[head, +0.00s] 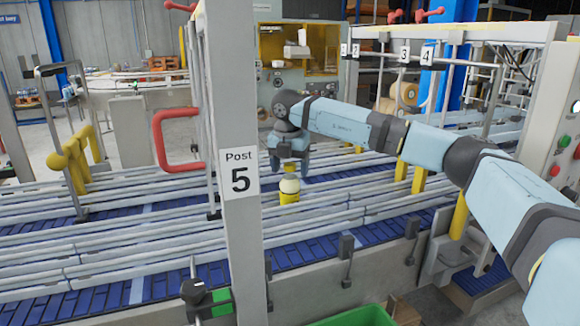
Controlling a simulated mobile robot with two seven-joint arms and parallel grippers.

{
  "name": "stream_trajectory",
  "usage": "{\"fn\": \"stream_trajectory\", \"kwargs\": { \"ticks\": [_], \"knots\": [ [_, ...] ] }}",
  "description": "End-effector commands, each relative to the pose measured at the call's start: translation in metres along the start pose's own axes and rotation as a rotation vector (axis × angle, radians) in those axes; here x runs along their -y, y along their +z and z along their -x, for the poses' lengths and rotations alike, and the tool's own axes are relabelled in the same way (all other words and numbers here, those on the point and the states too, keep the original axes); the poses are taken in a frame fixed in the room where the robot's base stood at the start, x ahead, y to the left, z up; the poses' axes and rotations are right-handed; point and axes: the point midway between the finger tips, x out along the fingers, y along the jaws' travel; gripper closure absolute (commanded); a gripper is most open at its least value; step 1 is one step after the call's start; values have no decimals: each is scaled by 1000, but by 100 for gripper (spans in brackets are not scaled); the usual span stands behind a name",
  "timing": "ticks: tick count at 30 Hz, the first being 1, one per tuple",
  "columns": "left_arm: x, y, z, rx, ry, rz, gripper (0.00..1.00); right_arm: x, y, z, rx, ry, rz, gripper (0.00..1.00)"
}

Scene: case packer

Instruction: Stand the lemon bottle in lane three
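A small bottle with a pale top and a yellow body (289,190) stands upright among the conveyor rails, right of the Post 5 upright. It looks like the lemon bottle; its lower end is partly hidden by a rail. My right gripper (289,170) points down just above it, its fingers apart around the level of the bottle's top. I cannot tell whether they touch it. Lane signs 3 (404,54) and 4 (427,55) hang from the beam at upper right. Which lane the bottle is in is not clear. My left gripper is not in view.
Long pale guide rails (120,243) divide the blue conveyor (300,254) into lanes. The Post 5 upright (240,225) and a red handle (175,138) stand left of the bottle. A green bin (355,318) is at the front. A control panel (563,150) is at right.

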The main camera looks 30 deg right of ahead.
Motion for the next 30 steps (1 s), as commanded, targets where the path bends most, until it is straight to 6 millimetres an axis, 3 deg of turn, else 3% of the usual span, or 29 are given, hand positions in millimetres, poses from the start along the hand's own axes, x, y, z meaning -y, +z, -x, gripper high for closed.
{"fn": "stream_trajectory", "kwargs": {
  "ticks": [8, 21, 30],
  "knots": [
    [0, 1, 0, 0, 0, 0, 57, -1, 0, 9, 1, 2, 0, 28],
    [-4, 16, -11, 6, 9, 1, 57, -1, 0, 95, 1, 3, 0, 28],
    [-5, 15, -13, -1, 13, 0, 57, 0, 0, 122, 0, 1, 0, 28]
  ]
}}
